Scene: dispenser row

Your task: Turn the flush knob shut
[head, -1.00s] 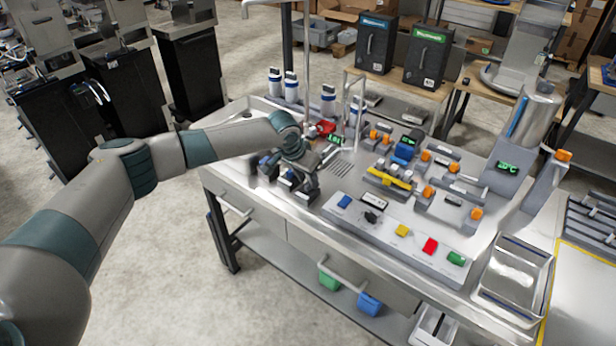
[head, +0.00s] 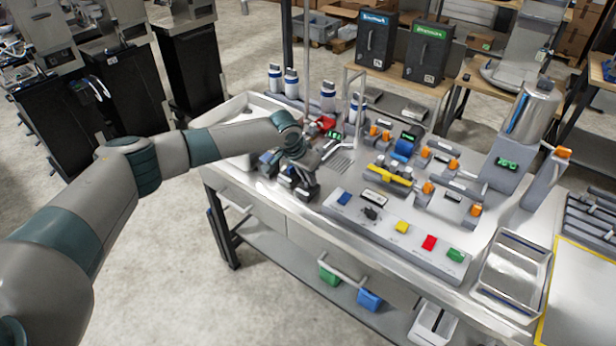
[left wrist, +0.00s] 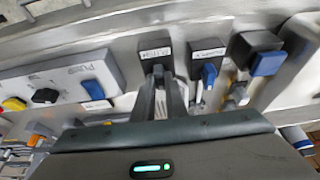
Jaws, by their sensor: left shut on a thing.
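My left gripper (head: 303,188) is at the front left of the steel bench, low over a row of small dark knob blocks. In the left wrist view its fingers (left wrist: 162,98) are shut at a grey block with a white label (left wrist: 155,50). The label is upside down and too blurred to read surely. My right gripper is in neither view.
A button panel (head: 385,229) with blue, black, yellow, red and green buttons lies right of the gripper. Blue-and-white bottles (head: 328,96) stand behind it. Valves with orange knobs (head: 428,188) fill the middle. A metal tray (head: 512,275) sits at the right.

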